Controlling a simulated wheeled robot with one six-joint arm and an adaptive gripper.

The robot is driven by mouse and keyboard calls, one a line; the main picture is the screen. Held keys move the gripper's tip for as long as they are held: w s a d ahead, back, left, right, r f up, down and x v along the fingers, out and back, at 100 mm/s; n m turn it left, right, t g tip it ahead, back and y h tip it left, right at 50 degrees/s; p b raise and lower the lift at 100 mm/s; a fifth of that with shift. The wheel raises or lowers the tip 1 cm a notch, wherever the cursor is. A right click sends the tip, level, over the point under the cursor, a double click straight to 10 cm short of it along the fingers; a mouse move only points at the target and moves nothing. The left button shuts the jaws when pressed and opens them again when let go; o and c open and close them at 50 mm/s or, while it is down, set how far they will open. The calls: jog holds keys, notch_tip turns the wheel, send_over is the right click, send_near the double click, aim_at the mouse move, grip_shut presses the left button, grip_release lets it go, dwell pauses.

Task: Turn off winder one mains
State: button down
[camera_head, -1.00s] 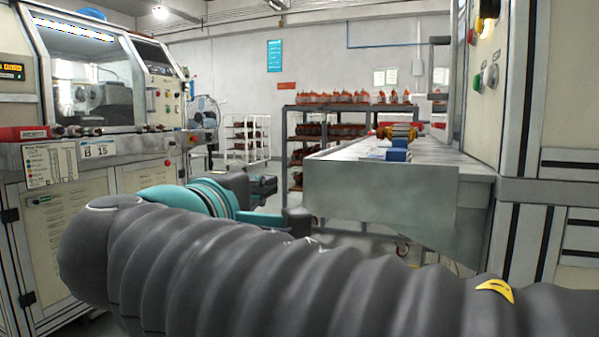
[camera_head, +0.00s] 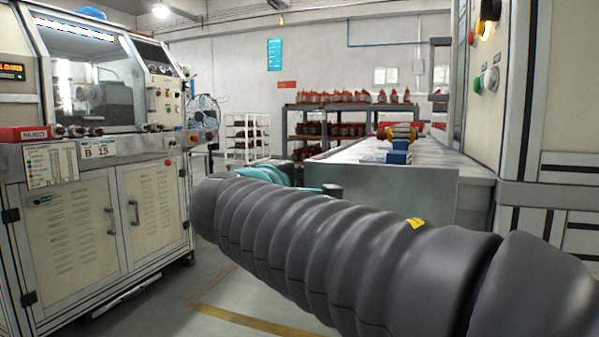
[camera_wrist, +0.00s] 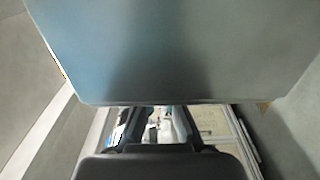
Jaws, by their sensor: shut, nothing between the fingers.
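Two machines have switches, and I cannot read which is winder one. The right machine (camera_head: 520,110) carries a dark rotary knob (camera_head: 489,10), a green button (camera_head: 476,85) and a pale knob (camera_head: 492,78) on its panel. The left machine (camera_head: 95,205) has a red and yellow switch (camera_head: 193,138) at its right edge. My gripper (camera_wrist: 155,112) is shut and empty, partly hidden under a grey metal sheet in the wrist view. In the head view my arm hides most of it, near the metal bench, apart from both panels.
A metal bench (camera_head: 425,190) with blue blocks and an armature (camera_head: 400,133) stands close beyond my arm. A shelf rack (camera_head: 300,125) of parts, a white cart (camera_head: 247,138) and a fan (camera_head: 205,110) are behind. Floor (camera_head: 215,285) is clear by the left machine.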

jog(key=shift+w+d, duration=0.2)
jog(key=shift+w, duration=0.25)
jog(key=shift+r+p, duration=0.3)
jog(key=shift+p, duration=0.5)
dwell(0.7)
